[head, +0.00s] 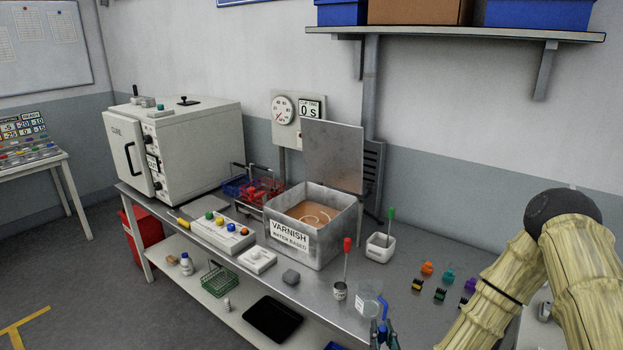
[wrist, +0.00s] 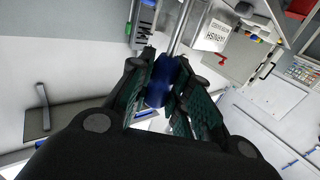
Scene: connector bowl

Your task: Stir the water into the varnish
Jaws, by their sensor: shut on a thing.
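The open grey tank labelled VARNISH WATER BASED (head: 293,243) stands on the bench. Brown-orange varnish (head: 306,208) fills it partway, with a paler ring-shaped streak on its surface. My gripper (head: 383,333) is at the bottom of the head view, in front of the tank and to its right. In the wrist view its dark green fingers are shut on a blue handle (wrist: 160,82). A grey metal shaft (wrist: 178,32) runs up from this handle; its far end is out of view. A clear jug (head: 368,297) stands close beyond my gripper, with blue at its right side.
A red-handled stick (head: 346,258) stands in a small metal cup (head: 340,291); a green-handled one (head: 390,226) stands in a white holder (head: 380,247). Several coloured connectors (head: 440,293) lie to the right. A raised lid (head: 333,156) stands behind the tank. A button panel (head: 222,233) is left.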

